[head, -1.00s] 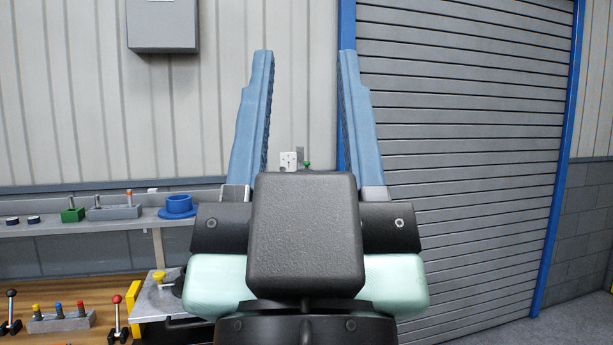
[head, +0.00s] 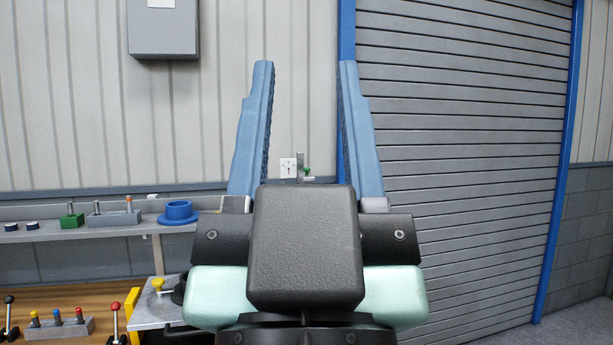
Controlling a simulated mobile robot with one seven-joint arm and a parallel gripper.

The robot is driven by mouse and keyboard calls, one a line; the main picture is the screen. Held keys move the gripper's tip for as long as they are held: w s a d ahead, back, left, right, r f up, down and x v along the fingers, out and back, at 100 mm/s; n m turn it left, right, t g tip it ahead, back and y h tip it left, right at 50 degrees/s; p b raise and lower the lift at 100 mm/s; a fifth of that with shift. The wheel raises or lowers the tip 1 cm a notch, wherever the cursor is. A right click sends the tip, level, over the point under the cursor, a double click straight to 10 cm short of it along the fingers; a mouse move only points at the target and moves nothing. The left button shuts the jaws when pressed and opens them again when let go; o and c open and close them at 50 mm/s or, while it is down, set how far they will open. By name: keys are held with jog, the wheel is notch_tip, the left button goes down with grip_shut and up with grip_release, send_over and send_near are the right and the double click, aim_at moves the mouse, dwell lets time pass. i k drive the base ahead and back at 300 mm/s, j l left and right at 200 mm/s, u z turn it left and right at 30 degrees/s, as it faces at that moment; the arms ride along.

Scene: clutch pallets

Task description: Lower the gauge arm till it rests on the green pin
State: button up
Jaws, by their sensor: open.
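My gripper (head: 305,66) points up and away in the middle of the head view, its two blue fingers wide apart with nothing between them. Beyond it, low in the gap between the fingers, stands a small grey upright piece (head: 300,161), perhaps the gauge arm. A small green knob or pin (head: 306,171) shows just right of its lower part, above a short pale piece. My dark gripper body hides what lies below. I cannot tell whether the grey piece touches the green one.
A white plate (head: 288,168) shows left of the grey piece. At left, a shelf (head: 110,229) holds a blue ring (head: 178,211) and a green block (head: 72,220). Below are colour-topped pins in a grey block (head: 60,327) and a yellow knob (head: 158,283). A roller shutter (head: 470,150) fills the right.

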aim_at(306, 176)
jog(key=i+l, duration=0.2)
jog(key=i, duration=0.25)
jog(key=i+l, duration=0.2)
jog(key=i, duration=0.25)
jog(key=i+l, duration=0.2)
jog(key=i, duration=0.25)
jog(key=i+l, duration=0.2)
jog(key=i, duration=0.25)
jog(key=i+l, duration=0.2)
jog(key=i, duration=0.25)
jog(key=i+l, duration=0.2)
jog(key=i, duration=0.25)
